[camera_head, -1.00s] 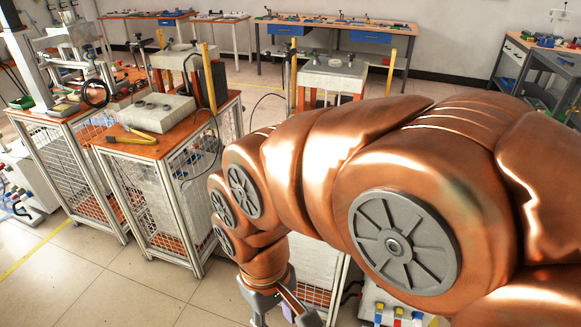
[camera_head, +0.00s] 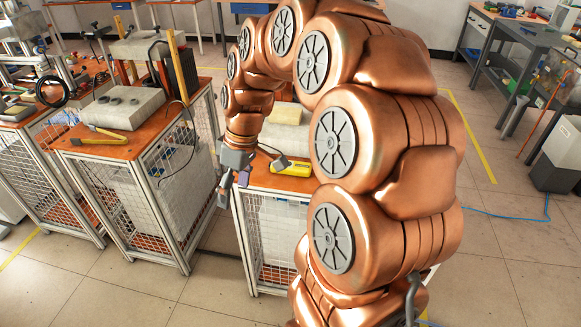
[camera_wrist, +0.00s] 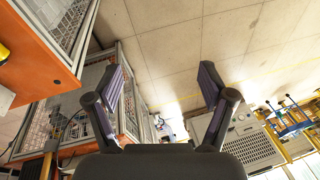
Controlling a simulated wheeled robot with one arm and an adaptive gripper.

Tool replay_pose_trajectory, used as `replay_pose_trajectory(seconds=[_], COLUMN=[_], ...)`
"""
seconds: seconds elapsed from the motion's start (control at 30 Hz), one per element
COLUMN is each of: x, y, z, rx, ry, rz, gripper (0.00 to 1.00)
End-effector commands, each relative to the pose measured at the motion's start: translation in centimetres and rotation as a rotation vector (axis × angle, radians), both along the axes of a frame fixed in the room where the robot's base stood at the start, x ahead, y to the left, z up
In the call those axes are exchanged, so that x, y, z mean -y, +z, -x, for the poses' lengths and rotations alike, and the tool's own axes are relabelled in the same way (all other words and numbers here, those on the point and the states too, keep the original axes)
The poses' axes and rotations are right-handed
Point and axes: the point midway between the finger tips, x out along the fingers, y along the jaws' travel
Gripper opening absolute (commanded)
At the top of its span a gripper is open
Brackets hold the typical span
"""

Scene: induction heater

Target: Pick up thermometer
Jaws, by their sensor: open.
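A yellow and dark tool (camera_head: 292,168), which looks like the thermometer, lies on the orange top of the middle cart (camera_head: 262,178) in the head view. My arm partly covers that cart top. My gripper (camera_head: 234,188) hangs just left of the cart's edge, apart from the tool. In the wrist view my gripper (camera_wrist: 162,85) has its two fingers spread wide with nothing between them. A sliver of a yellow thing (camera_wrist: 4,51) shows at the left edge there, on an orange tabletop (camera_wrist: 40,50); I cannot tell for sure that it is the same tool.
A dark workbench (camera_head: 535,50) stands at the right. Open floor (camera_head: 490,240) lies at the right front.

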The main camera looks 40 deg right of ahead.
Motion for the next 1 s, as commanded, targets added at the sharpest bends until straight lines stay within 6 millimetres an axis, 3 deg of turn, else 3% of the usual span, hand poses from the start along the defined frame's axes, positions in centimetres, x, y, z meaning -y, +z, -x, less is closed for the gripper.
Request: replay_pose_trajectory(seconds=[0.1,0.3,0.5,0.6,0.7,0.8,1.0], x=[4.3,12.4,21.4,25.0,27.7,29.1,29.4], y=[-0.5,-2.1,-4.5,-5.6,-6.4,-6.9,-8.2], z=[-2.9,-6.2,-7.3,-7.0,-6.6,-6.3,-6.5], rx=[0.058,0.163,0.251,0.280,0.299,0.309,0.311], ry=[0.025,0.068,0.091,0.100,0.105,0.111,0.116], rz=[-0.022,-0.028,0.002,0.020,0.040,0.051,0.052], gripper=[0.81,0.81,0.81,0.81,0.81,0.81,0.81])
